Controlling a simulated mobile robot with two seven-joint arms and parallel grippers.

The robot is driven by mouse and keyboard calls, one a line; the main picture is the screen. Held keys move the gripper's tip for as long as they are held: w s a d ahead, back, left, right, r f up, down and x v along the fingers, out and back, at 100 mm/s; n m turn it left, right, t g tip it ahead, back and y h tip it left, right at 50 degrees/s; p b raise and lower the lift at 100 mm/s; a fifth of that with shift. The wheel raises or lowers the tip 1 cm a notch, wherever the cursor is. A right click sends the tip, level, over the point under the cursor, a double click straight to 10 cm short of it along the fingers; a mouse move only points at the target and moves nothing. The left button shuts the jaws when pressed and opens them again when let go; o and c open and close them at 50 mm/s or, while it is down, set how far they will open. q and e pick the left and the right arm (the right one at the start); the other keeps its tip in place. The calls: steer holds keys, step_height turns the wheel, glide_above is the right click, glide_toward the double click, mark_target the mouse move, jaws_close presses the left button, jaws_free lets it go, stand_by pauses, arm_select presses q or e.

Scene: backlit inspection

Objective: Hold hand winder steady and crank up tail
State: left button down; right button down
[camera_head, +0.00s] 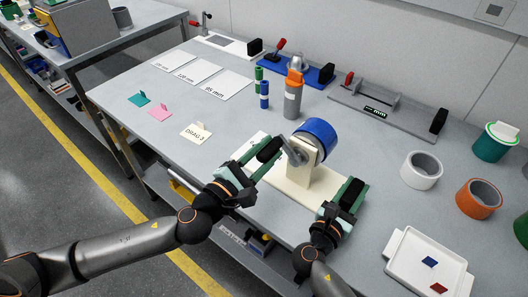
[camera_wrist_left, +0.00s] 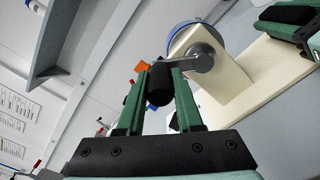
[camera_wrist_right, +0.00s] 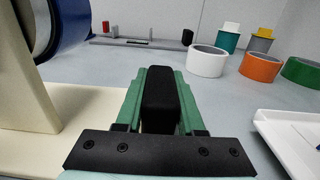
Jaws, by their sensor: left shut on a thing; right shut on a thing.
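The hand winder has a cream stand (camera_head: 300,180) on a cream base, a blue drum (camera_head: 318,133) at its top and a grey crank arm (camera_head: 292,152). It stands upright on the grey table. My left gripper (camera_head: 267,153) is shut on the black crank handle (camera_wrist_left: 158,85), left of the stand. My right gripper (camera_head: 350,195) is shut on a black grip (camera_wrist_right: 160,98) at the right end of the base. The drum (camera_wrist_right: 62,25) and stand also show in the right wrist view. I cannot make out a tail on the drum.
A grey bottle with an orange top (camera_head: 292,95) stands behind the winder. White (camera_head: 421,170) and orange (camera_head: 477,200) tape rolls and a white tray (camera_head: 430,265) lie to the right. A DRAG 3 card (camera_head: 196,133) is at left. Fixtures line the back.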

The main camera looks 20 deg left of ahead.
arm_select(q)
steer(key=shift+s+d+r, duration=0.2)
steer(key=shift+d+r, duration=0.15)
steer(key=shift+d, duration=0.1)
steer(key=shift+s+d+r, duration=0.2)
steer(key=shift+d+r, duration=0.1)
steer(key=shift+d, duration=0.15)
steer(key=shift+s+d+r, duration=0.1)
steer(key=shift+s+d, duration=0.15)
steer(key=shift+d, duration=0.35)
steer(key=shift+s+d+r, duration=0.1)
steer(key=shift+s+d, duration=0.15)
steer(key=shift+d, duration=0.35)
steer(key=shift+c, duration=2.4)
jaws_free()
steer(key=shift+a, duration=0.1)
steer(key=shift+a, duration=0.1)
steer(key=v, duration=0.7)
steer(key=shift+s+a, duration=0.2)
steer(key=shift+s, duration=0.2)
steer(key=shift+r, duration=0.1)
